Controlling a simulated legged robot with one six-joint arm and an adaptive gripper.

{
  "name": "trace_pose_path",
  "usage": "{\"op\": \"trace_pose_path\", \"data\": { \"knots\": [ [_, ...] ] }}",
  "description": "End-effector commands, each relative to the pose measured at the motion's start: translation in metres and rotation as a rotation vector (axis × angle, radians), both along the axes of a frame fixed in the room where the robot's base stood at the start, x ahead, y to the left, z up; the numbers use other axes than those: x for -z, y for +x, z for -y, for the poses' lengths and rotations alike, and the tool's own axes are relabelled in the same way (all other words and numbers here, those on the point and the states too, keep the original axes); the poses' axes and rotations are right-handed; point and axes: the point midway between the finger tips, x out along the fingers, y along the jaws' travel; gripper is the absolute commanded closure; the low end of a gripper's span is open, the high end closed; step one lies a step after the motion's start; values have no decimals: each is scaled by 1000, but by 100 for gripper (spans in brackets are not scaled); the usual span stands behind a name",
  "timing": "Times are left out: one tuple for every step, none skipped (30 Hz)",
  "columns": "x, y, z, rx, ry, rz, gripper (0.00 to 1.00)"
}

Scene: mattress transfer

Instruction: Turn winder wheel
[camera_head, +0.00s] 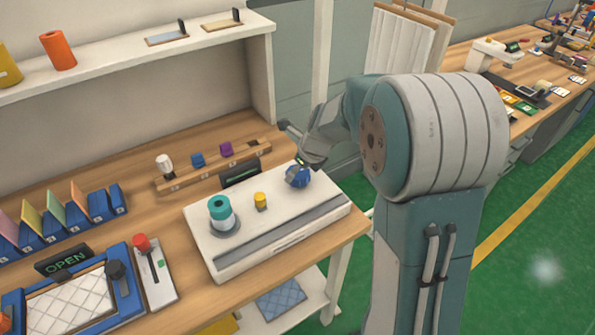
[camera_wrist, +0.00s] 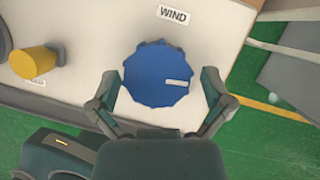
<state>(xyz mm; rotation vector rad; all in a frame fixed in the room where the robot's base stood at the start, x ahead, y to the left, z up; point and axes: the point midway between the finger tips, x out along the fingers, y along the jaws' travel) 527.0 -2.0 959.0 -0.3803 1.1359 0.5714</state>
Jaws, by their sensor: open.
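The blue winder wheel (camera_head: 298,178) stands at the right end of the white winder machine (camera_head: 228,262). In the wrist view the wheel (camera_wrist: 164,75) has a scalloped rim and a short white mark on its right part, and a label reading WIND lies above it. My gripper (camera_wrist: 165,85) is open, with one finger on each side of the wheel's lower half. I cannot tell whether the fingers touch the rim. In the head view my gripper (camera_head: 308,163) is at the wheel, its fingers partly hidden by the wrist.
A teal spool (camera_head: 221,212) and a yellow knob (camera_head: 260,200) stand on the machine, left of the wheel. Behind is a wooden rack (camera_head: 185,180) with small coloured pieces. A blue-framed press (camera_head: 70,300) with an OPEN sign and a red-knobbed lever (camera_head: 152,270) are at left.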

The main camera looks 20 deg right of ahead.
Motion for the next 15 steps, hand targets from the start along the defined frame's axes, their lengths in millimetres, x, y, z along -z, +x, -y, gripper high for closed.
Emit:
{"op": "trace_pose_path", "data": {
  "knots": [
    [4, 1, -2, -1, 0, -1, 0],
    [5, 1, -2, -1, 0, -1, 0],
    [6, 2, -2, -2, 0, -1, 0],
    [7, 2, -3, -2, -1, 0, 0],
    [7, 2, -3, -2, -1, 0, 0],
    [7, 2, -3, -2, -1, 0, 0],
    [7, 2, -3, -2, -1, 0, 0],
    [7, 2, -3, -2, -1, 0, 0],
    [7, 2, -3, -2, -1, 0, 0],
    [7, 2, -3, -2, -1, 0, 0],
    [7, 2, -3, -2, -1, 0, 0],
    [7, 2, -3, -2, -1, 0, 18],
    [7, 2, -3, -2, -1, 0, 31],
    [7, 2, -3, -2, -1, 0, 45],
    [7, 2, -3, -2, -1, 0, 62]
  ]
}}
